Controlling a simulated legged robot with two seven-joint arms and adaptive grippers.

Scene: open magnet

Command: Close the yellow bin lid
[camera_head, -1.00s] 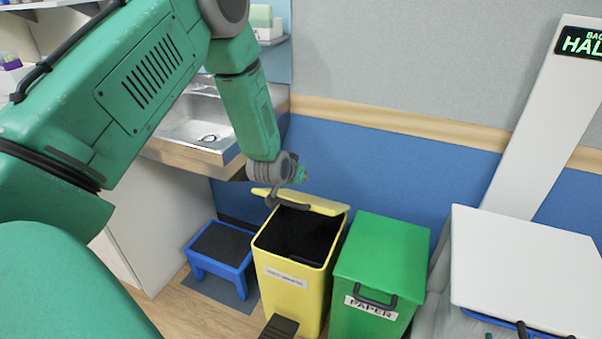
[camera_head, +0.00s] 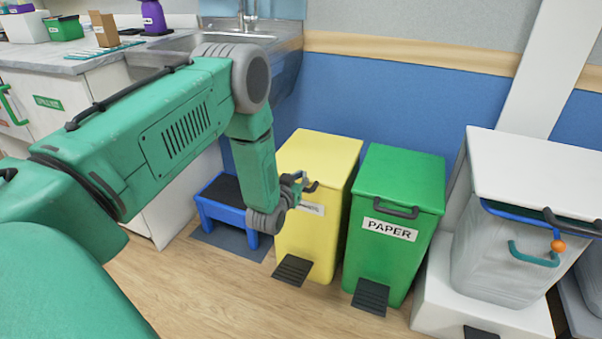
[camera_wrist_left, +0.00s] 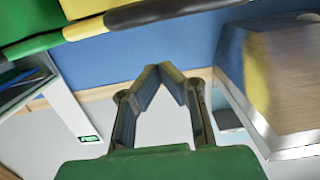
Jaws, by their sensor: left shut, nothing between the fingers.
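The yellow bin (camera_head: 308,235) stands on the floor between the blue step stool and the green bin. Its yellow lid (camera_head: 322,152) lies flat over the top, and no dark opening shows. My left gripper (camera_head: 300,183) is at the upper front of the bin, by the lid's dark handle (camera_head: 312,188). It partly covers the bin's label. In the left wrist view my fingertips (camera_wrist_left: 168,70) meet with nothing between them. A yellow edge (camera_wrist_left: 84,28) and a dark handle bar (camera_wrist_left: 160,12) show above the fingertips there, apart from them. My right gripper is not in view.
The green PAPER bin (camera_head: 396,230) stands close at the right, with a grey-white bin (camera_head: 505,255) beyond it. The blue step stool (camera_head: 222,212) is at the left, below the sink counter (camera_head: 180,42). Wooden floor (camera_head: 225,300) in front is clear.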

